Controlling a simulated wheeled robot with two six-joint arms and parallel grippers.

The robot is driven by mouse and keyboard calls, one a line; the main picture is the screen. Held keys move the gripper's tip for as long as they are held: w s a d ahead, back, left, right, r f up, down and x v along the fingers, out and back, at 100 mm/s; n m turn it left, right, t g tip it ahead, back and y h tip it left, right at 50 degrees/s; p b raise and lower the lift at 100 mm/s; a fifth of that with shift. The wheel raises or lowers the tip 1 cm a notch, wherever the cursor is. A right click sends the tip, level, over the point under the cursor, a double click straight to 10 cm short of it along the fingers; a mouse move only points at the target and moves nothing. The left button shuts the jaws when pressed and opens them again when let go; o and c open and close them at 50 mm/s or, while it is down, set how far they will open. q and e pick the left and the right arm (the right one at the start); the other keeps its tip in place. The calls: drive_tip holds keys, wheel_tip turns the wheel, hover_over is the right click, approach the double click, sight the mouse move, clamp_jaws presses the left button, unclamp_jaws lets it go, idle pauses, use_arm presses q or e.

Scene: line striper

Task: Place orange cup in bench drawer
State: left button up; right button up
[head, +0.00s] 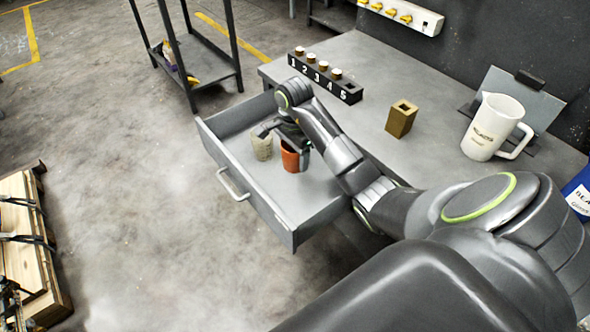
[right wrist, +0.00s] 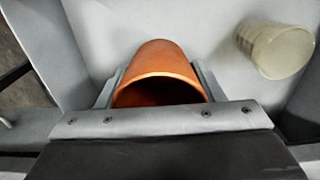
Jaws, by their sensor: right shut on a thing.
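The orange cup (head: 292,157) is inside the open bench drawer (head: 302,205). My right gripper (head: 291,142) reaches down into the drawer and is shut on the cup. In the right wrist view the cup (right wrist: 160,72) sits between the two fingers of my right gripper (right wrist: 157,92), its open mouth toward the camera. I cannot tell whether the cup's base touches the drawer floor. A pale beige cup (head: 262,147) stands in the drawer just left of the orange cup, and also shows at the right of the wrist view (right wrist: 276,48). My left gripper is not in view.
The bench top (head: 405,75) holds a numbered black rack (head: 325,78), a brass-coloured block (head: 401,119) and a white pitcher (head: 489,127). The drawer's front wall and handle (head: 232,185) stick out over clear floor. A dark shelf cart (head: 200,60) stands behind.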

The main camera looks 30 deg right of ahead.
sight(294, 166)
wheel_tip(294, 166, down, 5)
drive_tip(key=b, duration=0.4)
drive_tip(key=shift+f+p, duration=0.2)
drive_tip(key=shift+p, duration=0.15)
wheel_tip(294, 166, down, 4)
drive_tip(key=shift+r, duration=0.1)
drive_tip(key=shift+f, duration=0.25)
drive_tip(key=o, duration=1.1)
drive_tip(key=shift+r, duration=0.1)
